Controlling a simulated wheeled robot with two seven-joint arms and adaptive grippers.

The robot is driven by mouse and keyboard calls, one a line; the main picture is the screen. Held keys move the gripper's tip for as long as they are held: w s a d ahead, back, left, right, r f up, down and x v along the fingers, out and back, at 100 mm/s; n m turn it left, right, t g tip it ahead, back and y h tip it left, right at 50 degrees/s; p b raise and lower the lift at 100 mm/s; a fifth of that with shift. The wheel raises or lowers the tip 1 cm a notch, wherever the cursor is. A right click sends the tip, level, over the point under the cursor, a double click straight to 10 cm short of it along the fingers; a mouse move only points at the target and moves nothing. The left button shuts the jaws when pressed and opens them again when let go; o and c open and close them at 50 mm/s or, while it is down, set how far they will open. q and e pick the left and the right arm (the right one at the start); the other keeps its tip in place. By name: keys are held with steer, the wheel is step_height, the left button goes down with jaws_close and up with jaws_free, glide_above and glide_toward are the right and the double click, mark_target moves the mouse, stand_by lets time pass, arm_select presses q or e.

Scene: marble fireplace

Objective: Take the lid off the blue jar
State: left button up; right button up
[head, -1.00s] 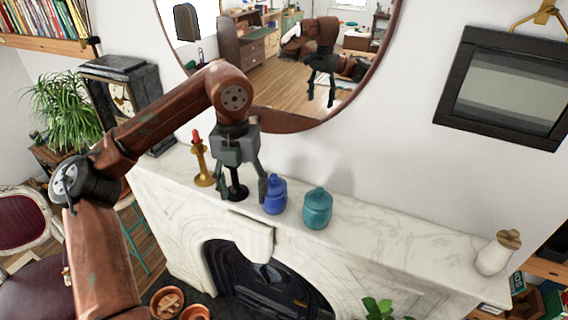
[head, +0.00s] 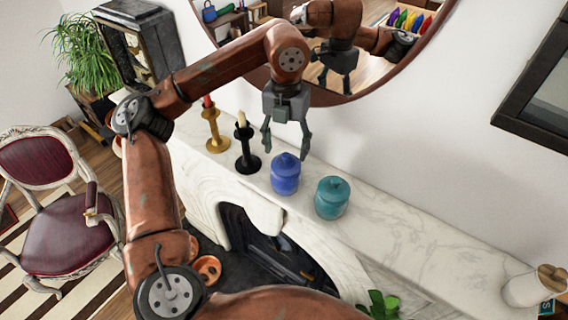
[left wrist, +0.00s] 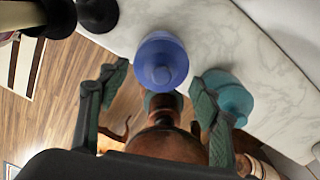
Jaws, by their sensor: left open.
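The blue jar (head: 285,182) stands upright on the white marble mantel, its domed lid (head: 286,160) with a round knob on top. My left gripper (head: 286,150) is open above it, fingers pointing down, one to each side of the lid in the picture. I cannot tell whether either finger touches the jar. In the left wrist view the jar (left wrist: 150,45) shows from above, its lid (left wrist: 161,68) on it. It lies between the two spread fingers (left wrist: 160,82) and somewhat beyond them. My right gripper is not in view.
A teal lidded jar (head: 332,200) stands close on the right. A black candlestick (head: 247,155) and a brass one (head: 215,133) stand on the left. A round mirror (head: 375,65) hangs behind. A white vase (head: 522,290) is far right; the mantel (head: 425,245) between is clear.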

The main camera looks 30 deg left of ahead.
mark_target(285, 156)
arm_select(q)
steer(key=f, duration=0.3)
steer(key=shift+s+d+p, duration=0.15)
steer(key=shift+s+p, duration=0.15)
steer(key=shift+s, duration=0.1)
steer(key=shift+w+f, duration=0.1)
steer(key=shift+w, duration=0.2)
steer(key=shift+s, duration=0.2)
steer(key=c, duration=0.6)
steer(key=shift+w, duration=0.1)
steer(key=c, duration=0.6)
steer(key=shift+f, duration=0.1)
jaws_close()
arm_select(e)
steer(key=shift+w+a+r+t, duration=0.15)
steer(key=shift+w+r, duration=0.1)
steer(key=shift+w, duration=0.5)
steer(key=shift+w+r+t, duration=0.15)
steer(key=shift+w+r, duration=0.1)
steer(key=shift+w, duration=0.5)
